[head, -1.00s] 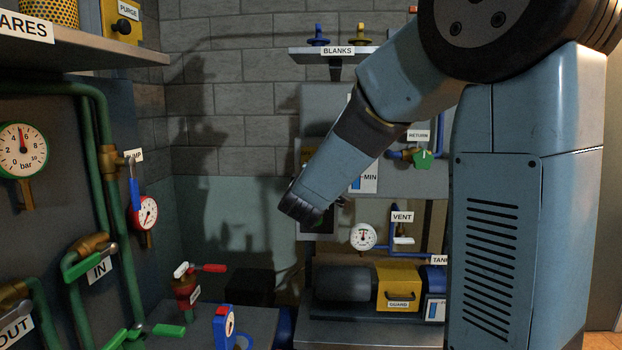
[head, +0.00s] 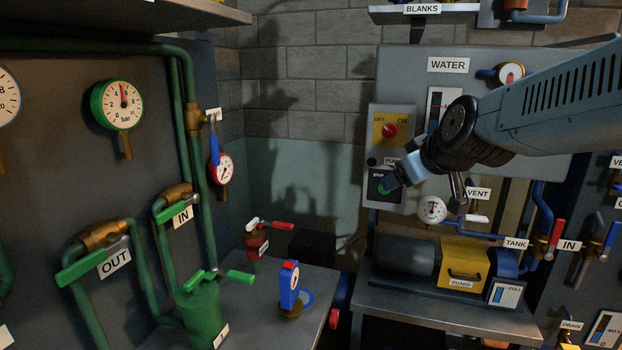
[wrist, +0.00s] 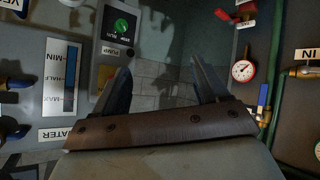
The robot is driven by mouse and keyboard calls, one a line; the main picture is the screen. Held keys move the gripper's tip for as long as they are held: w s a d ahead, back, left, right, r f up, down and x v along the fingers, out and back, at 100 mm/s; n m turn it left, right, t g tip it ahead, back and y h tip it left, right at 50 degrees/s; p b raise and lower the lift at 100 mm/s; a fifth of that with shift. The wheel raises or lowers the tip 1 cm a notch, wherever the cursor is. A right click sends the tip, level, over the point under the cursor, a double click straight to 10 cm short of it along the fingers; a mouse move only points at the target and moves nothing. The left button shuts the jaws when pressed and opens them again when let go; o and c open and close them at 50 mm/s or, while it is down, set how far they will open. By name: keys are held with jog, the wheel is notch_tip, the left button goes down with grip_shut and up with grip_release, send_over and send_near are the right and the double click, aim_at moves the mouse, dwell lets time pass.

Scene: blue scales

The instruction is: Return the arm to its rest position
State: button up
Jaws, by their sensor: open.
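My arm (head: 550,105) reaches in from the right edge of the head view, with its far end bent down to the left in front of the grey water panel. My gripper shows in the wrist view (wrist: 160,76). Its two dark fingers stand wide apart with nothing between them. Past the fingers are a grey wall and the pump box (wrist: 118,50) with a green knob. In the head view the end of the arm covers part of that box, and the fingers are hard to make out there.
A grey bench (head: 302,325) at lower middle bears a green pot (head: 200,315), a red valve and a blue gauge. A yellow guard (head: 464,260) stands on the bench at right. Green pipes and gauges (head: 122,104) fill the left wall. A shelf (head: 150,14) juts out at upper left.

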jog(key=s+d+f+m+g+h, duration=0.1)
jog(key=s+d+f+m+g, duration=0.1)
jog(key=s, duration=0.6)
jog(key=s+d+f+m+g+h, duration=0.1)
jog(key=s+d+f+m+g, duration=0.1)
jog(key=s, duration=0.6)
jog(key=shift+s+d+f+m+g, duration=0.3)
jog(key=shift+s+m+g, duration=0.15)
jog(key=shift+m, duration=0.65)
